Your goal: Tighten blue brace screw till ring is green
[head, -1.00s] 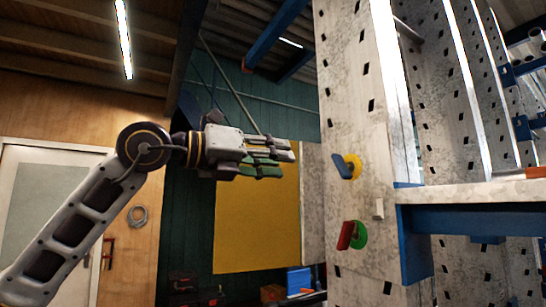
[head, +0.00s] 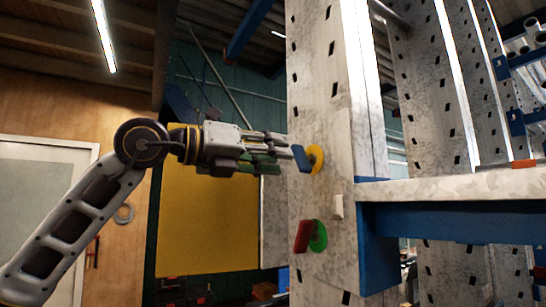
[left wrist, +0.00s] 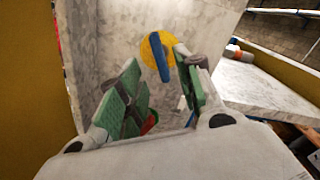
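The blue brace screw (head: 300,158) has a flat blue handle and stands out from the face of a grey perforated upright. The ring (head: 317,159) around its base is yellow. In the left wrist view the blue handle (left wrist: 160,57) is tilted slightly off upright in front of the yellow ring (left wrist: 173,50). My left gripper (head: 284,150) points at the screw, its tips close to the handle in the head view. In the left wrist view its green-padded fingers (left wrist: 160,72) are apart, with the handle seen between them. Contact cannot be told. My right gripper is not in view.
A red screw handle (head: 302,236) with a green ring (head: 319,236) sits lower on the same upright (head: 315,90). A small white block (head: 338,206) is beside them. A shelf with a blue beam (head: 450,222) juts out at right. A yellow panel (head: 205,220) stands behind.

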